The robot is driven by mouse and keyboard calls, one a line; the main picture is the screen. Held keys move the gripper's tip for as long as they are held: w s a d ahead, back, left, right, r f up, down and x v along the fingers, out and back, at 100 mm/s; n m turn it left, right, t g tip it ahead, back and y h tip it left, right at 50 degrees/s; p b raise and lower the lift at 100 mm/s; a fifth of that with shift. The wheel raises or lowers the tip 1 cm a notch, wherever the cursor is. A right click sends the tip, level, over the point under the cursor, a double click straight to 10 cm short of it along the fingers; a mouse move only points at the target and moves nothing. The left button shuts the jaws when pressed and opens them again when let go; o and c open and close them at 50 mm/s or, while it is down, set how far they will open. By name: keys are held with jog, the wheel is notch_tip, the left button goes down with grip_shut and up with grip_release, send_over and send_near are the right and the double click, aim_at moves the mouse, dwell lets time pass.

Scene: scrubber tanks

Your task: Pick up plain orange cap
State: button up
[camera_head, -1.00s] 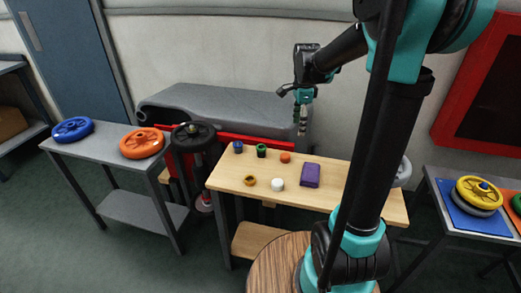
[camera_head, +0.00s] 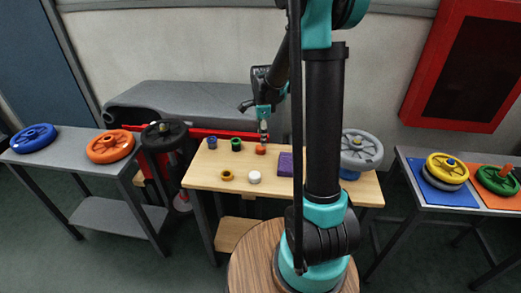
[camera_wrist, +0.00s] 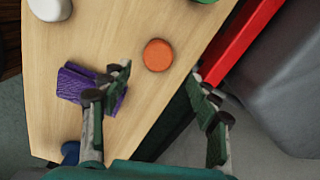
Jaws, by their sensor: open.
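The plain orange cap (camera_head: 261,150) lies on the wooden table (camera_head: 330,188), toward its back edge. In the wrist view the cap (camera_wrist: 158,55) is a round, smooth orange disc on the bare wood. My gripper (camera_head: 263,139) is right above the cap in the head view and partly overlaps it. In the wrist view my gripper (camera_wrist: 161,75) is open, its two fingers spread wide. The cap shows just beyond the fingertips, between their lines, with nothing held. Whether the fingers touch it cannot be told.
A red rail (camera_wrist: 245,38) runs along the back.

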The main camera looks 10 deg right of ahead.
aim_at(261, 149)
jog(key=shift+s+a+f, duration=0.1)
jog(key=shift+f, duration=1.25)
jog(key=shift+s+a+f, duration=0.1)
jog(key=shift+f, duration=1.25)
jog(key=c, duration=1)
jog(key=shift+c, duration=0.2)
